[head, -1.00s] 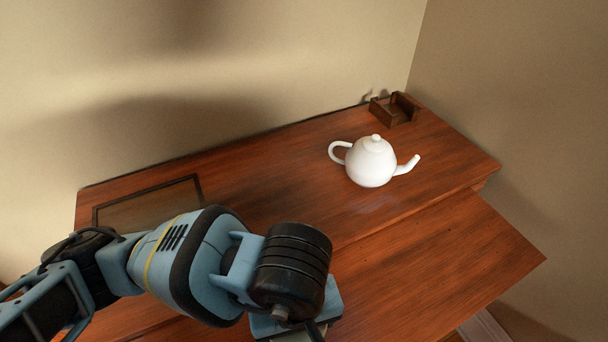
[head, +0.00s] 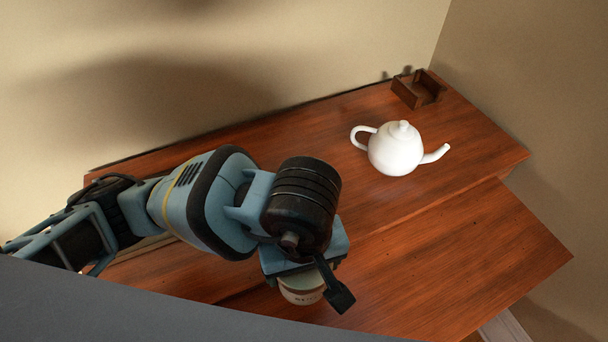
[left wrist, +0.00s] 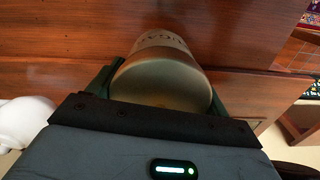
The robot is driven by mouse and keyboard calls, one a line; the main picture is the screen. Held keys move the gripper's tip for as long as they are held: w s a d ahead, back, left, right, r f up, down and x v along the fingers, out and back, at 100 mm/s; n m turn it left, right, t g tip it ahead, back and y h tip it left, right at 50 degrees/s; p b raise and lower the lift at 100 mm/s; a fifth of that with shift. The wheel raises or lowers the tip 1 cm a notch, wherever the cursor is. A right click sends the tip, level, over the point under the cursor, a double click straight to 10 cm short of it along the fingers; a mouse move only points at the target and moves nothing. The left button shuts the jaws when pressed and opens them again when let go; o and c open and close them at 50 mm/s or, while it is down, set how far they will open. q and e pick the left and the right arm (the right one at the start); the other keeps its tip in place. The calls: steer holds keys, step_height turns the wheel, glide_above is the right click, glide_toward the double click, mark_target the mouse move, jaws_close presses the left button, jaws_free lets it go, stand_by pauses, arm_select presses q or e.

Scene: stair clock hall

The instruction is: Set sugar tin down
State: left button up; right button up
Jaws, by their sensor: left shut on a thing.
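The sugar tin (head: 301,289) is a pale round tin with dark lettering, partly hidden under my left gripper (head: 305,285) in the head view. In the left wrist view the tin (left wrist: 160,82) sits between the two fingers, its round top towards the camera. My left gripper is shut on it, above the front, lower part of the wooden desk (head: 450,240). I cannot tell whether the tin touches the wood. My right gripper is not in view.
A white teapot (head: 395,150) stands on the raised back part of the desk, its spout to the right. A small wooden box (head: 417,90) is in the far corner by the walls. The front surface right of the tin is clear.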

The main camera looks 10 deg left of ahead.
arm_select(q)
steer(key=w+a+f, duration=0.1)
steer(key=w, duration=0.3)
steer(key=w+a+f+p, duration=0.1)
steer(key=w+a+f, duration=0.1)
steer(key=w, duration=0.3)
steer(key=w+a+f, duration=0.1)
steer(key=w+a, duration=0.1)
steer(key=w, duration=0.3)
steer(key=shift+w+a+f, duration=0.1)
steer(key=shift+a+f, duration=0.1)
steer(key=shift+f, duration=0.15)
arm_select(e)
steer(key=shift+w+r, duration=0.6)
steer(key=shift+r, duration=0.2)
arm_select(q)
steer(key=shift+f, duration=0.1)
steer(key=shift+f, duration=0.15)
steer(key=o, duration=1.3)
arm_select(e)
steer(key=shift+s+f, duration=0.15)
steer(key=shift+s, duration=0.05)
arm_select(q)
steer(key=shift+r, duration=0.35)
step_height(320, 180, up, 12)
steer(key=shift+f, duration=0.15)
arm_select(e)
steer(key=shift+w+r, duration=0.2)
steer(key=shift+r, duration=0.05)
